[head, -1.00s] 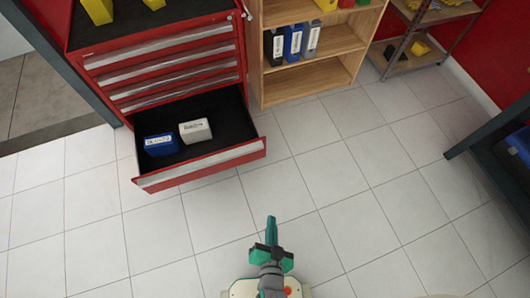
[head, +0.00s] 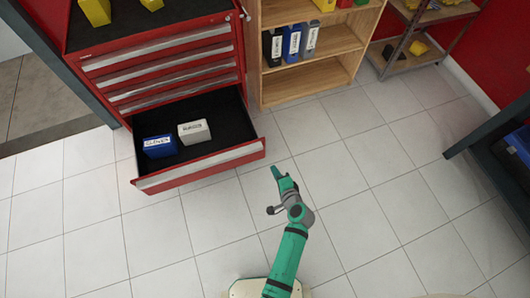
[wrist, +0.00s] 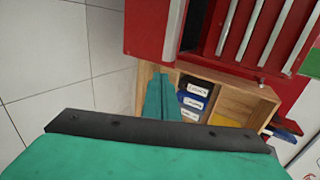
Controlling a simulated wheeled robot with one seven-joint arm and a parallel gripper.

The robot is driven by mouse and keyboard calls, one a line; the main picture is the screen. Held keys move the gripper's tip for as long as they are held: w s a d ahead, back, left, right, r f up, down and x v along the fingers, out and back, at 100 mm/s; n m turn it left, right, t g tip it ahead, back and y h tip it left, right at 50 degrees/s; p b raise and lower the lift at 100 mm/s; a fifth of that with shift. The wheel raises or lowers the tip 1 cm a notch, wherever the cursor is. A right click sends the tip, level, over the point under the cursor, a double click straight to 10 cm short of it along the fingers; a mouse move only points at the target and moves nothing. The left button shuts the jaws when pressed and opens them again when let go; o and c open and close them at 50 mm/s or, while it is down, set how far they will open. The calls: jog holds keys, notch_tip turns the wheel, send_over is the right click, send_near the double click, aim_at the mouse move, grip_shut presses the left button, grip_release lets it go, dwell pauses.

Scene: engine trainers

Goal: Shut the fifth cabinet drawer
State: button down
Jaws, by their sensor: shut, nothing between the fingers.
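The red cabinet (head: 160,58) stands at the upper left in the head view. Its lowest drawer (head: 203,166) is pulled well out; the drawers above it look shut. In the open drawer lie a blue box (head: 159,146) and a light grey box (head: 194,131). My gripper (head: 278,173) is shut and empty, just right of the drawer front's right end and apart from it in the picture. In the wrist view, the shut green fingers (wrist: 160,98) point towards the cabinet and shelf, with the red drawer front (wrist: 150,30) beyond them.
A wooden shelf (head: 310,79) with several binders stands right of the cabinet. A metal rack (head: 410,45) stands farther right. A dark-framed table (head: 490,130) is at the right edge. The tiled floor before the drawer is clear.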

send_near(262, 148)
jog(key=w+f, duration=0.3)
jog(key=shift+w+a, duration=0.65)
jog(key=shift+w, duration=0.35)
